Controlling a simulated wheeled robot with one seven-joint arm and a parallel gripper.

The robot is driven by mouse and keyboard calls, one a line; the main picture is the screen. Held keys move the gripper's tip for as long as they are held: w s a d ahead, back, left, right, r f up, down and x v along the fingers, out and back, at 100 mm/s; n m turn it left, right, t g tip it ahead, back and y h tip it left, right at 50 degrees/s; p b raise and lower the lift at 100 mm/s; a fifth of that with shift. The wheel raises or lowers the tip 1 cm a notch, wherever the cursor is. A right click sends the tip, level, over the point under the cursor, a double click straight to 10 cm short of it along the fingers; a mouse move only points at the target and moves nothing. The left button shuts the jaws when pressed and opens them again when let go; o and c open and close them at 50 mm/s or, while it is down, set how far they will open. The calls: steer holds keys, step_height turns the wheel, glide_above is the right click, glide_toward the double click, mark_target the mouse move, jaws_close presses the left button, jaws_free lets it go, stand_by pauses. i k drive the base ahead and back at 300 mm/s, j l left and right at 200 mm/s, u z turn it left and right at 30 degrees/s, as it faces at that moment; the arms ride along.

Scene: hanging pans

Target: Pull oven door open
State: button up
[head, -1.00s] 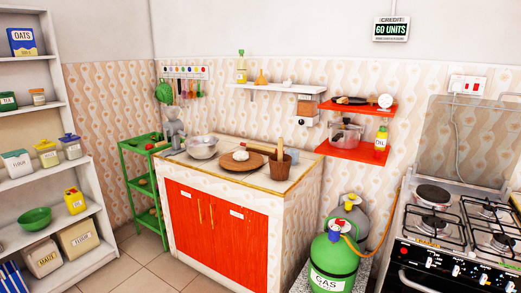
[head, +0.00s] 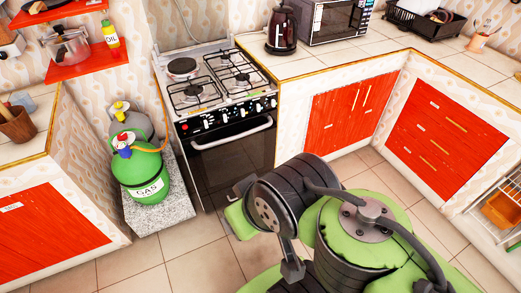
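The oven (head: 235,155) is the lower part of a free-standing stove in the upper middle of the head view. Its dark door looks shut, and a pale bar handle (head: 232,133) runs across the door's top edge under the knobs. My arm, green and black, fills the lower middle and right in front of the stove. It covers the lower right part of the oven front. I cannot make out my gripper's fingers in this view, and nothing of mine is seen touching the handle.
A green gas cylinder (head: 143,178) and a grey one (head: 140,120) stand on a stone slab (head: 170,213) left of the oven. Red-door cabinets (head: 345,110) adjoin on the right. Tiled floor (head: 185,255) is open in front. A kettle (head: 281,30) and a microwave (head: 335,20) are on the counter.

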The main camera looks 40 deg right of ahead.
mark_target(231, 152)
steer(key=z, duration=0.7)
steer(key=i+j+z, duration=0.1)
steer(key=i, duration=0.3)
steer(key=i+j+z, duration=0.15)
steer(key=i, duration=0.25)
